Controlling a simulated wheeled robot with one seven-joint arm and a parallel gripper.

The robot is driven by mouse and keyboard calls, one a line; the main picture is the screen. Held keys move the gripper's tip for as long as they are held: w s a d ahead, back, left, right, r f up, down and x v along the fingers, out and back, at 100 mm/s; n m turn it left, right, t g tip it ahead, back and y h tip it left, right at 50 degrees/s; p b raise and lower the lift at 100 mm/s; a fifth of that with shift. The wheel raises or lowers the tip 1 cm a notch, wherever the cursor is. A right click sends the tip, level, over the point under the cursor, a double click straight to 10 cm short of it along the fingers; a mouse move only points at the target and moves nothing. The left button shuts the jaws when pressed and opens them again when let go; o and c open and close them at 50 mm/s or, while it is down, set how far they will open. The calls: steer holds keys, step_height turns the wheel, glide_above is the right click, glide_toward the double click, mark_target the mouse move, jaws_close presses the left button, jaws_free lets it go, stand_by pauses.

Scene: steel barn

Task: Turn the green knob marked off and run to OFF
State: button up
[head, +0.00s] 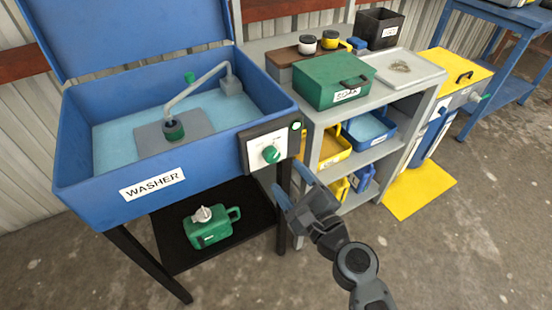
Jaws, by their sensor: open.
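The green knob (271,154) sits on a white plate on the dark control box (253,153) at the right front of the blue washer (105,203). The plate's markings are too small to read, so I cannot tell the knob's setting. A green round light or button (296,126) is on the box's upper right corner. My gripper (292,192) is open and empty. It shows below and to the right of the knob, apart from it, with its fingers toward the upper left. The knob is not covered by the arm.
A grey shelf (388,100) stands right of the washer, holding a green box (333,81), a tray (405,69) and coloured bins. A green can (211,227) sits on the black shelf under the washer. The blue lid stands open. Concrete floor in front is clear.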

mark_target(273, 158)
steer(key=x, duration=0.7)
steer(key=shift+w+a, duration=0.1)
steer(key=shift+c, duration=0.3)
steer(key=c, duration=1)
